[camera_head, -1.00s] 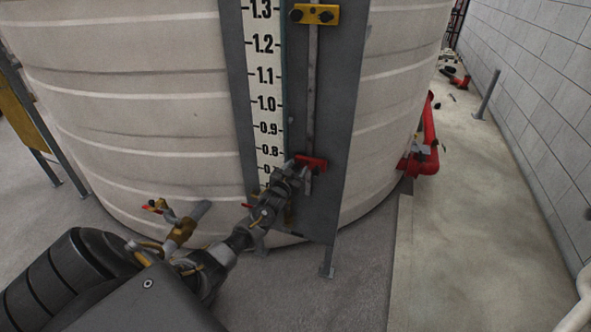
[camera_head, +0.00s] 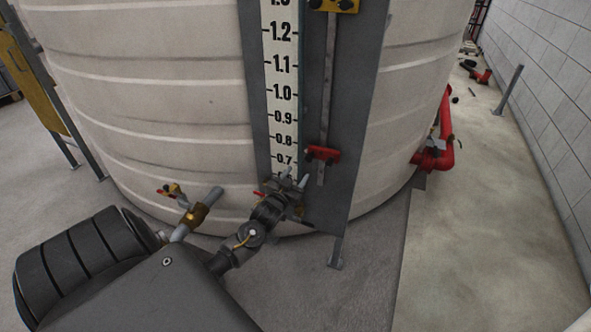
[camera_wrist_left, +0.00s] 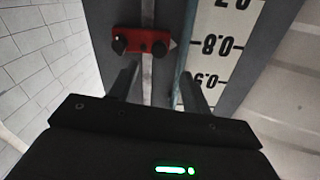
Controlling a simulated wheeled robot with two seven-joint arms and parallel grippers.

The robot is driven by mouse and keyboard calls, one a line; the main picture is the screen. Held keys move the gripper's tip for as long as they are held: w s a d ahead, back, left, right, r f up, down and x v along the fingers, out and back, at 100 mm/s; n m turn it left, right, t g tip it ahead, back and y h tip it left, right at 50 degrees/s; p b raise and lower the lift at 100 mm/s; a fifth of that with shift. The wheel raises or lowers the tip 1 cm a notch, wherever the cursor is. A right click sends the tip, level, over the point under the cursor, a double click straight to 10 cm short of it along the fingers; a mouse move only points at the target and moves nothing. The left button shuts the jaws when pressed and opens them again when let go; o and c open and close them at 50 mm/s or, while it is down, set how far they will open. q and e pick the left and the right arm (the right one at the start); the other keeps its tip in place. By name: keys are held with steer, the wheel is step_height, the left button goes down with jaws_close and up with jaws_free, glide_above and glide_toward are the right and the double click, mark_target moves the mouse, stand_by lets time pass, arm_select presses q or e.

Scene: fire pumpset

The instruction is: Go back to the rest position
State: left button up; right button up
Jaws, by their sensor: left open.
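My left arm reaches up from the lower left in the head view. Its gripper (camera_head: 287,182) is open and empty, below and left of the red marker (camera_head: 323,154) on the grey gauge board. A gap shows between them. In the left wrist view the two fingers of the gripper (camera_wrist_left: 162,85) stand apart with nothing between them. The red marker (camera_wrist_left: 140,41) with its dark knobs sits on its rail beyond the fingertips. The number scale (camera_head: 283,90) runs up the board to the left of the rail. My right gripper is not in view.
The large pale ribbed tank (camera_head: 170,95) fills the back. A brass valve (camera_head: 196,213) on a pipe stands left of my forearm, close to it. A yellow block (camera_head: 335,4) is higher on the rail. A red pipe (camera_head: 440,150) stands at right; the floor (camera_head: 480,250) there is clear.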

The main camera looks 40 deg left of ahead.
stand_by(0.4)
arm_select(q)
steer(key=s+d+f+m+g+h, duration=0.1)
steer(key=s+f+g, duration=0.2)
steer(key=f, duration=0.7)
steer(key=s+d+f+m+g, duration=0.1)
steer(key=s+f+g, duration=0.1)
steer(key=f, duration=0.7)
steer(key=s+d+f+g+h, duration=0.1)
steer(key=s+d+f+g, duration=0.1)
steer(key=s+f, duration=0.5)
steer(key=s+d+f+g+h, duration=0.1)
steer(key=s+d+f+g, duration=0.15)
steer(key=s+f, duration=0.45)
steer(key=s+d+f+g, duration=0.2)
steer(key=s+d+f, duration=0.2)
steer(key=s, duration=0.6)
steer(key=s+d+f+m+g+h, duration=0.1)
steer(key=s+d+f, duration=0.4)
steer(key=s, duration=0.6)
steer(key=s+d+f+m+g, duration=0.1)
steer(key=s+d+f+g, duration=0.2)
steer(key=s, duration=0.8)
step_height(320, 180, down, 4)
steer(key=shift+d+f+g+h, duration=0.2)
steer(key=shift+d+g+h, duration=0.2)
steer(key=shift+d, duration=0.55)
steer(key=shift+c, duration=0.5)
